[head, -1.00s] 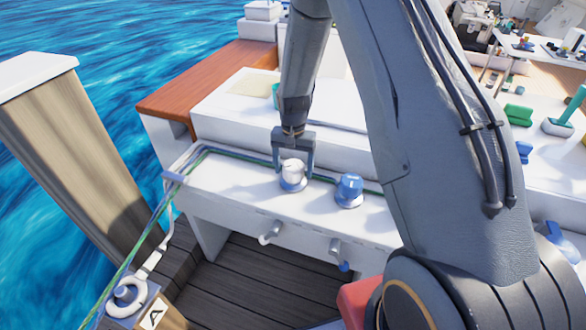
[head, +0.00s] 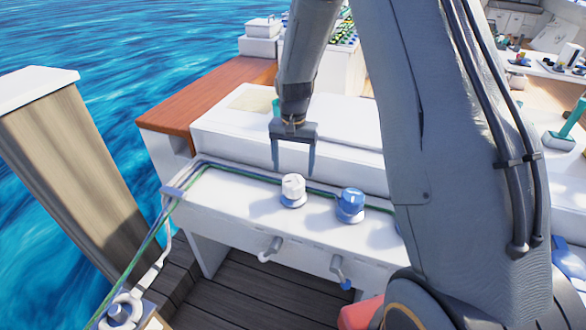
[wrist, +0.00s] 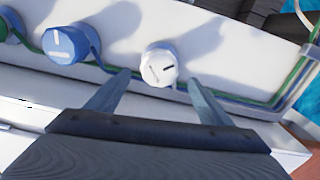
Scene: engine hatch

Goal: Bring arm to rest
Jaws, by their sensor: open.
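My gripper (head: 294,168) is open and empty. It hangs in the head view above and a little behind the white knob (head: 293,188), apart from it. In the wrist view my gripper (wrist: 158,82) has its two fingers spread, with the white knob (wrist: 159,66) showing beyond and between the tips. The white knob stands upright on a white ledge (head: 240,197). My arm crosses the right half of the head view and hides part of the ledge.
A blue knob (head: 350,203) stands right of the white one; it also shows in the wrist view (wrist: 66,43). Green and blue lines (head: 225,172) run along the ledge. Two small levers (head: 270,250) (head: 340,270) project from its front. A wooden post (head: 75,180) stands at left.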

